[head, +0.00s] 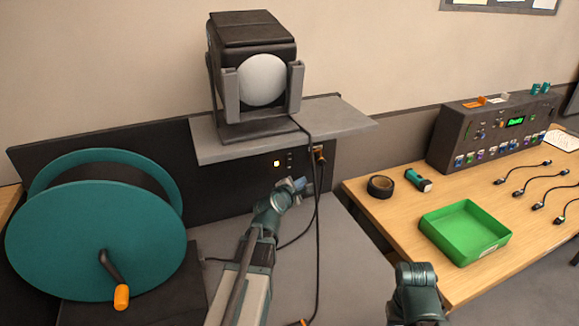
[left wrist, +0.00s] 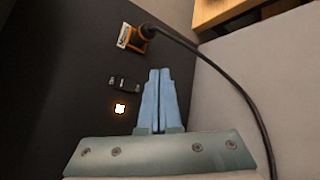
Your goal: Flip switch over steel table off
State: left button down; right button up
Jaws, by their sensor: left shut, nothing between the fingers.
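A small black rocker switch (left wrist: 124,84) sits on the dark upright panel (head: 230,180) behind the grey steel table (head: 345,265). It also shows in the head view (head: 290,158), too small to tell its tilt. A warm-white indicator light (head: 276,163) beside the switch is glowing; it is bright in the left wrist view (left wrist: 120,109). My left gripper (head: 299,185) is shut and empty, in front of the panel and just below the switch. In the left wrist view its blue fingertips (left wrist: 160,72) are beside the switch; contact cannot be told. My right gripper is out of view.
A black cable hangs from an orange-framed socket (head: 319,153) right of the switch. A grey shelf (head: 225,145) with a stage lamp (head: 252,65) overhangs the panel. A teal cable reel (head: 90,240) stands left. A green tray (head: 465,232) lies on the wooden table.

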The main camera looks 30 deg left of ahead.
aim_at(290, 161)
pick_arm(q)
jog(key=w+a+f+b, duration=0.1)
jog(key=w+a, duration=0.5)
jog(key=shift+a, duration=0.25)
jog(key=shift+a+f, duration=0.1)
dwell(2.2)
jog(key=shift+w+a, duration=0.2)
jog(key=shift+w+a, duration=0.2)
jog(key=shift+a, duration=0.05)
dwell(0.7)
jog(key=shift+d, duration=0.1)
jog(key=shift+s+d, duration=0.5)
dwell(0.4)
